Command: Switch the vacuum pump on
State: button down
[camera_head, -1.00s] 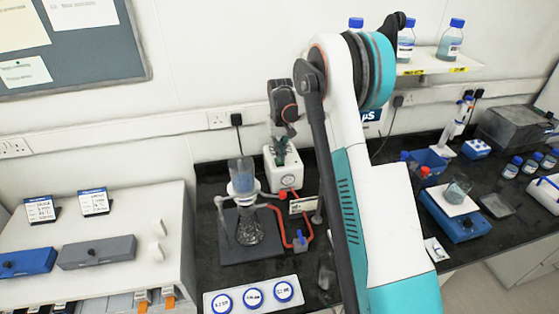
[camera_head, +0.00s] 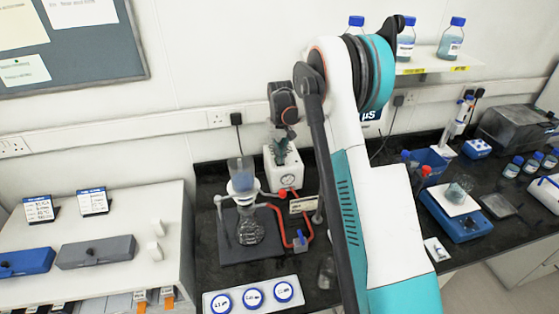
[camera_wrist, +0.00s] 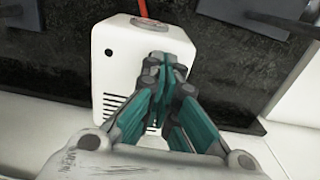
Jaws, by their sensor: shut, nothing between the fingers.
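My gripper (camera_head: 281,160) is over the pump's top. In the wrist view its teal fingers (camera_wrist: 172,68) are together and empty, covering part of the casing. I cannot tell whether they touch it. No switch is clearly visible.
A filter flask (camera_head: 249,230) with a blue-tinted funnel stands left of the pump on a dark base. Red tubing (camera_head: 282,229) runs near the pump. A small label plate (camera_head: 302,204) stands in front of it. A blue balance (camera_head: 460,226) is to the right.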

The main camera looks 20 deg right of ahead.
jog(key=shift+f+b, duration=0.3)
jog(key=shift+f, duration=0.15)
jog(key=shift+r, duration=0.1)
jog(key=shift+r+p, duration=1.35)
jog(key=shift+r, duration=2.05)
